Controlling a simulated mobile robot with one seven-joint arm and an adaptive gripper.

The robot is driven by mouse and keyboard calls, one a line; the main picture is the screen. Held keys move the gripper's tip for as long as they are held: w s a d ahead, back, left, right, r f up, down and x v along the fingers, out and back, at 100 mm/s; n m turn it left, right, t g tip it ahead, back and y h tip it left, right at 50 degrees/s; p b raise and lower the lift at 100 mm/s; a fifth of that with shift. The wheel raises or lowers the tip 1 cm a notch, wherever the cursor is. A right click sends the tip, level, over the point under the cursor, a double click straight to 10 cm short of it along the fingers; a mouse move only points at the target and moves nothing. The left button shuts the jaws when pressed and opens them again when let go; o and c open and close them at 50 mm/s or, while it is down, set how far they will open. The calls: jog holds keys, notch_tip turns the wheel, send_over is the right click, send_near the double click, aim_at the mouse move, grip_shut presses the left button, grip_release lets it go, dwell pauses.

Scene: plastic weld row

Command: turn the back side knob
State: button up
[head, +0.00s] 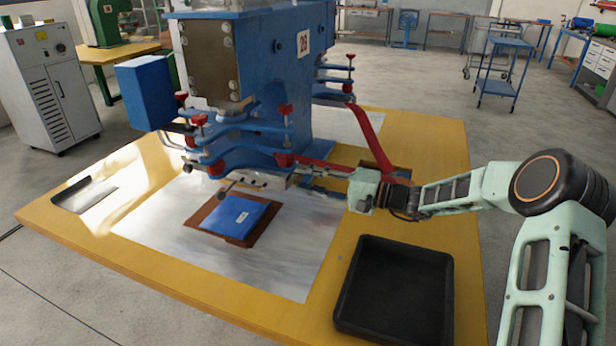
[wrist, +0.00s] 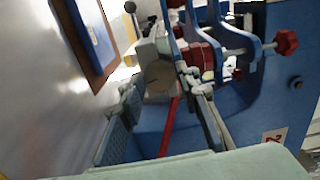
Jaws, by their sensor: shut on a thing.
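The blue welding machine (head: 265,60) stands on the yellow table, with several red knobs on its clamp arms. My gripper (head: 302,178) reaches in from the right, low beside the front clamp arms and just right of a red knob (head: 283,160). In the wrist view my gripper (wrist: 162,86) is shut on a grey-brown, round-faced piece (wrist: 160,76), which appears to be the back side knob. Its far side is hidden. A red knob (wrist: 203,58) sits just beyond the right fingertip, and a red star knob (wrist: 286,42) is further right on a threaded rod.
A blue plate (head: 238,218) lies on a brown pad on the bright metal sheet. An empty black tray (head: 350,318) is at the table's front right. A red bar (head: 368,140) slopes close behind my gripper. The machine's blue body crowds the gripper.

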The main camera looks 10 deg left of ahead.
jog(key=m+p, duration=0.2)
jog(key=m, duration=0.2)
jog(key=shift+r+m, duration=0.15)
jog(key=shift+m, duration=0.15)
jog(key=m+p, duration=0.3)
jog(key=m, duration=0.1)
jog(key=shift+m, duration=0.3)
jog(key=m+p, duration=0.3)
jog(key=m, duration=0.2)
jog(key=shift+m+p, duration=0.75)
jog(key=shift+m, duration=1.25)
jog(key=shift+f, duration=0.2)
jog(key=o, duration=1.1)
jog(key=shift+o, duration=0.2)
